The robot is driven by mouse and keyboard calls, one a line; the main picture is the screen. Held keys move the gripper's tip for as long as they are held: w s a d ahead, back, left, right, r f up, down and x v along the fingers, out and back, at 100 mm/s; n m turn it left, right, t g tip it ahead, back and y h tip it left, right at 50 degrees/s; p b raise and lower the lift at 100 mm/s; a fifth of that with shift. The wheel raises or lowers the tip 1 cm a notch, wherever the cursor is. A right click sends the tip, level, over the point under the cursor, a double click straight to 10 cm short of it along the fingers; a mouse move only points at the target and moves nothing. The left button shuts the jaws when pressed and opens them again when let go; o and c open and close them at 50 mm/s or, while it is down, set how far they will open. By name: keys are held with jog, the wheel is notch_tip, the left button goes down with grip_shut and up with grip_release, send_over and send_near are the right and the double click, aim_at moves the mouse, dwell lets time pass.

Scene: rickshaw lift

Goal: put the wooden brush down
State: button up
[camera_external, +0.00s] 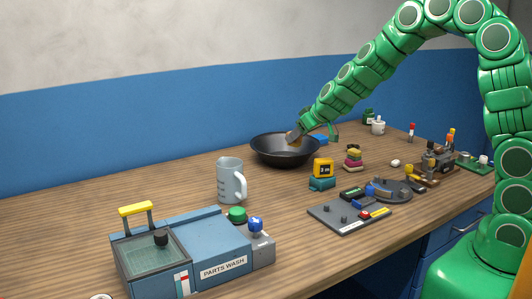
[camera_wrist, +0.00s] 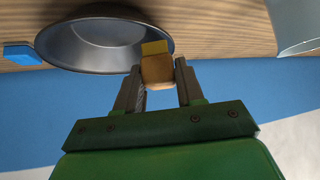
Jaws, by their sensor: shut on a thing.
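My gripper (camera_wrist: 158,85) is shut on the wooden brush (camera_wrist: 157,72); in the wrist view its tan block with a yellow end sits between the two fingers. In the external view the brush (camera_external: 293,138) shows small at the end of my green arm, over the black bowl (camera_external: 268,155). In the wrist view the bowl's rim (camera_wrist: 65,55) lies just beyond the brush. I cannot tell whether the brush touches the bowl.
A blue thing (camera_wrist: 20,53) is beside the bowl. A grey mug (camera_external: 228,180) stands left of it, and a parts washer (camera_external: 205,262) is at front left. A yellow tape measure (camera_external: 323,168), stacked sponges (camera_external: 353,158) and a dark tray (camera_external: 345,214) lie to the right. The wooden table is bare at left.

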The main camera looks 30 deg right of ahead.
jog(key=s+a+r+n+g+y, duration=0.1)
jog(key=s+a+n+g+y, duration=0.15)
jog(key=s+a, duration=0.5)
jog(key=s+a+n+g+y, duration=0.1)
jog(key=s+a+n, duration=0.35)
jog(key=a, duration=0.65)
jog(key=s+a+r+n+g+y, duration=0.1)
jog(key=s+a+n+y, duration=0.15)
jog(key=s+a, duration=0.55)
jog(key=shift+h, duration=0.3)
jog(key=w+a+f, duration=0.3)
jog(key=w, duration=0.1)
jog(key=w+a+f, duration=0.3)
jog(key=w+a, duration=0.1)
jog(key=w+a+f, duration=0.3)
jog(key=shift+w+a+f, duration=0.15)
jog(key=shift+w+f, duration=0.1)
jog(key=shift+w, duration=0.15)
jog(key=shift+w+a+f, duration=0.2)
jog(key=shift+w+f, duration=0.05)
jog(key=shift+f, duration=1.75)
jog(key=o, duration=1.1)
jog(key=shift+f, duration=0.1)
jog(key=shift+o, duration=0.2)
